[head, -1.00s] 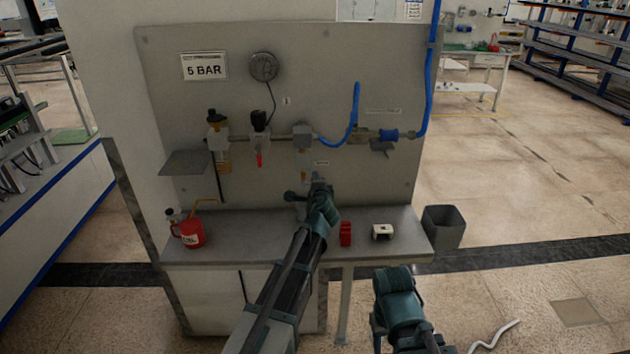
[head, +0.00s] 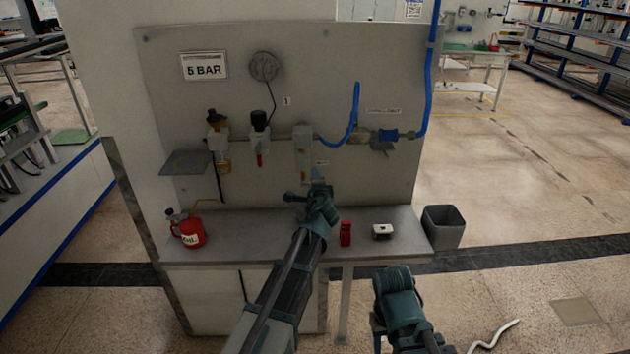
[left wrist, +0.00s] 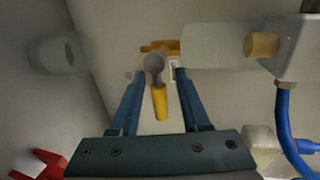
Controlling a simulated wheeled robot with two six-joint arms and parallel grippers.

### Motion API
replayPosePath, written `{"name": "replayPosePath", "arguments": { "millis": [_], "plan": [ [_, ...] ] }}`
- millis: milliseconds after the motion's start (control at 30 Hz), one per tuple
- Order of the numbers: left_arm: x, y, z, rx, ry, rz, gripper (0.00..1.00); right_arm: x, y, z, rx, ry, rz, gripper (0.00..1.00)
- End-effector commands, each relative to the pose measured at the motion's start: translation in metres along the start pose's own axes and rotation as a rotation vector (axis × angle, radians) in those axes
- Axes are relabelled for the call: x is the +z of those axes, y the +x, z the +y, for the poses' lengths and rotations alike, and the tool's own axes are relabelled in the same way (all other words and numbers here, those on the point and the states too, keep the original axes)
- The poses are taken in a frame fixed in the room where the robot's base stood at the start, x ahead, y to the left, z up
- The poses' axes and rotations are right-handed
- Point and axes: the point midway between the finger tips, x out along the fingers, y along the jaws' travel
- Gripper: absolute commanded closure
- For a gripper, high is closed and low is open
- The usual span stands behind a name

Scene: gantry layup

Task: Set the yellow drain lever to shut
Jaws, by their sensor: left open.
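The yellow drain lever (left wrist: 160,102) shows in the left wrist view, hanging from a round grey pivot (left wrist: 154,66) by a brass-coloured fitting (left wrist: 160,47). My left gripper (left wrist: 158,76) is open, with one blue finger on each side of the lever. I see gaps on both sides and cannot tell of any touch. In the head view my left gripper (head: 318,186) is under the pale filter bowl (head: 303,165) on the panel, and the lever cannot be made out there. My right arm is low at the right, and its fingers do not show.
The bench (head: 270,241) under the panel carries a red oil can (head: 192,233), a red block (head: 345,233) and a small white box (head: 382,232). A blue hose (left wrist: 284,130) runs right of the gripper. A shelf (head: 187,162) juts out at left.

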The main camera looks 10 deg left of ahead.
Motion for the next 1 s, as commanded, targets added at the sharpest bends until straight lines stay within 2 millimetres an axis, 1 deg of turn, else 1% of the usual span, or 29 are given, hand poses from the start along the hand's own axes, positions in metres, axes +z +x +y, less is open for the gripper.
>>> {"name": "replayPosePath", "arguments": {
  "millis": [167, 400, 500, 600, 700, 800, 1000],
  "plan": [
    [0.001, -0.028, -0.001, 0.000, 0.002, 0.002, 0.54, 0.000, -0.007, 0.001, 0.000, 0.000, 0.000, 0.53],
    [0.002, -0.083, -0.001, 0.000, 0.001, 0.002, 0.54, 0.001, -0.019, 0.002, 0.000, 0.000, 0.000, 0.53],
    [0.001, -0.101, -0.001, 0.000, 0.002, 0.002, 0.54, 0.001, -0.023, 0.002, 0.000, 0.000, 0.000, 0.53],
    [0.002, -0.116, -0.001, 0.000, 0.000, 0.001, 0.54, 0.002, -0.026, 0.003, 0.000, 0.000, 0.000, 0.53],
    [0.001, -0.127, -0.001, 0.000, 0.000, 0.002, 0.54, 0.002, -0.028, 0.003, 0.000, 0.000, 0.000, 0.53],
    [0.001, -0.133, 0.000, 0.000, 0.001, 0.001, 0.54, 0.002, -0.029, 0.003, 0.000, 0.000, 0.000, 0.53],
    [0.000, -0.136, 0.000, 0.000, 0.000, -0.001, 0.54, 0.002, -0.030, 0.003, 0.000, 0.000, 0.000, 0.53]
  ]
}}
